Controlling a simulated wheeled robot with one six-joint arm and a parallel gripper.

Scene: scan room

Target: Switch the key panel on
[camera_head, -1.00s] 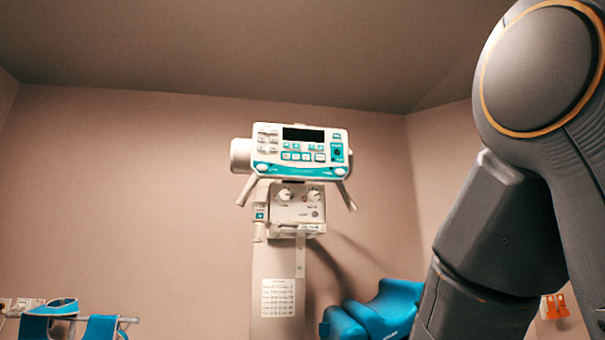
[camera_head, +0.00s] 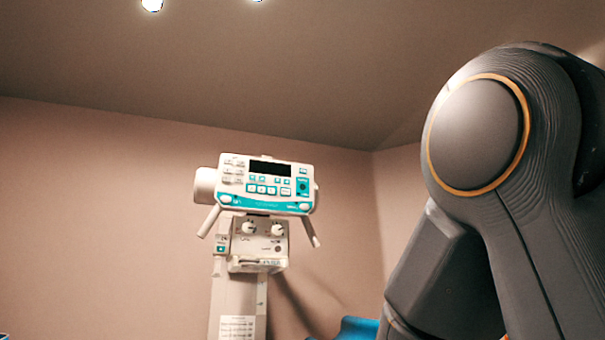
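The key panel (camera_head: 265,184) is a white and teal control unit with a dark display and several small teal and white keys. It sits at the top of a pale column (camera_head: 238,295) in the middle of the view, slightly tilted. Its display looks black. Below it is a box with two round knobs (camera_head: 263,230). My arm fills the right side of the view, but my gripper is out of the frame.
A blue padded thing (camera_head: 357,328) shows at the bottom edge, partly cut off and beside my arm. Two slanted handles flank the panel. Bare wall (camera_head: 90,220) lies to the left, and ceiling lights (camera_head: 152,5) show at the top.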

